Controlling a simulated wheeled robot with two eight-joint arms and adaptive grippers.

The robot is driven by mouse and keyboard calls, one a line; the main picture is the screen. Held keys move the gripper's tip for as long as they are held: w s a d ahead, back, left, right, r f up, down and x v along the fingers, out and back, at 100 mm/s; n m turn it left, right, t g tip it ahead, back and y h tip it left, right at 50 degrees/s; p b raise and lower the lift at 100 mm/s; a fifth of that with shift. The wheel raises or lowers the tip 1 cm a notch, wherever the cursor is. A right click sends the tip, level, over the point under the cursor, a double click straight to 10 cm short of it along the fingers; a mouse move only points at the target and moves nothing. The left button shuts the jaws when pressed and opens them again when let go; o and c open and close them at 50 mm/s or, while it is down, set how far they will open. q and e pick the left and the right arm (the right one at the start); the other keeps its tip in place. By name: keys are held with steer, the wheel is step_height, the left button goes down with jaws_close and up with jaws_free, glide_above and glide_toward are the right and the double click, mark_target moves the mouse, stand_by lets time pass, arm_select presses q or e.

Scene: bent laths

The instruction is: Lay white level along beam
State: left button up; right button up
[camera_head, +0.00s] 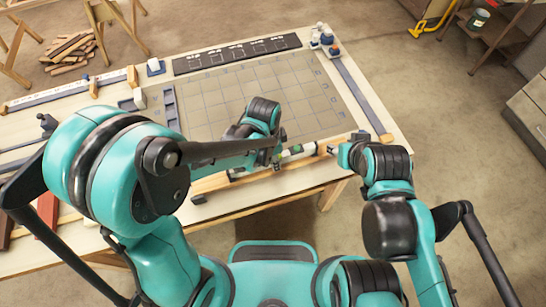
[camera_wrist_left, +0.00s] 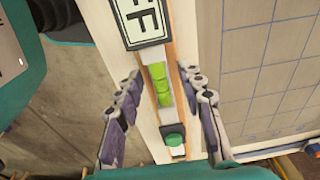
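The white level (camera_head: 300,149) lies along the wooden beam (camera_head: 212,183) near the table's front edge. My left gripper (camera_head: 277,162) is over the level in the head view. In the left wrist view its two fingers (camera_wrist_left: 163,80) are spread apart, one on each side of the level, with gaps visible. My right gripper (camera_head: 334,150) is by the level's right end; its fingers are too small to tell. My left arm hides part of the beam.
A gridded mat (camera_head: 215,98) covers the middle of the table. A dark panel (camera_head: 237,53) lies behind it. Small bottles (camera_head: 324,39) stand at the back right corner. A long strip (camera_head: 362,100) lies along the right edge. A small dark block (camera_head: 199,198) is at the front edge.

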arm_select(q)
step_height(320, 180, up, 13)
steer(key=a+p, duration=0.1)
steer(key=p, duration=0.3)
steer(key=s+a+r+n+t, duration=0.2)
steer(key=a+r+n+t, duration=0.1)
steer(key=a+n, duration=0.4)
steer(key=s+a+r+n+t, duration=0.3)
steer(key=a+n, duration=0.4)
steer(key=a, duration=0.3)
steer(key=shift+r+t+y, duration=0.25)
steer(key=shift+t+y, duration=0.15)
steer(key=shift+d, duration=0.1)
step_height(320, 180, down, 9)
steer(key=b, duration=0.8)
steer(key=shift+b, duration=0.4)
steer(key=shift+s, duration=0.1)
